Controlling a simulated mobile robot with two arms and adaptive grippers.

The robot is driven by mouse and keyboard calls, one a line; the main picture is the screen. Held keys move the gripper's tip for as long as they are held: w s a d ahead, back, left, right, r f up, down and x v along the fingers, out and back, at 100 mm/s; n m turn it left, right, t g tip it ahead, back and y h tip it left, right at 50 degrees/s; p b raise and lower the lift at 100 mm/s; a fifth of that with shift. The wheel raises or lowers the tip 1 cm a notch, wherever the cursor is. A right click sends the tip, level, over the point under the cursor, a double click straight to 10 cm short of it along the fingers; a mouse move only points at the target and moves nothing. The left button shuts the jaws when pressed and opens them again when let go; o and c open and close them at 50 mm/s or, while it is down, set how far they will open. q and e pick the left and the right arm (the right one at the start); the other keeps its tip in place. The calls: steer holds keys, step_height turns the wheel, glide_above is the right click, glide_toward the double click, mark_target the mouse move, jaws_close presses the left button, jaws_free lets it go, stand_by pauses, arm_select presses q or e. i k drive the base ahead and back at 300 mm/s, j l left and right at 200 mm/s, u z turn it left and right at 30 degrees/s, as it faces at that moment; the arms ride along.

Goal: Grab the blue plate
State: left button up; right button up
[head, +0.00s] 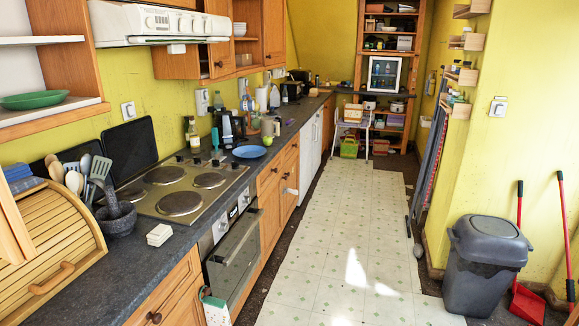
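The blue plate (249,152) lies flat on the dark countertop at the left, just beyond the far right corner of the stove top. Nothing covers it. It sits close to the counter's front edge. Neither of my grippers shows in the head view.
A mortar (117,217) and a bread box (50,250) stand on the nearer counter. The tiled floor (340,240) is clear. A grey bin (486,265) stands at the right.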

mark_target(248, 151)
steer(key=i+u, duration=0.15)
steer(key=i, duration=0.45)
steer(key=i+l+u, duration=0.15)
steer(key=i, duration=0.4)
steer(key=i+l+u, duration=0.1)
steer(key=i, duration=0.5)
steer(key=l, duration=0.1)
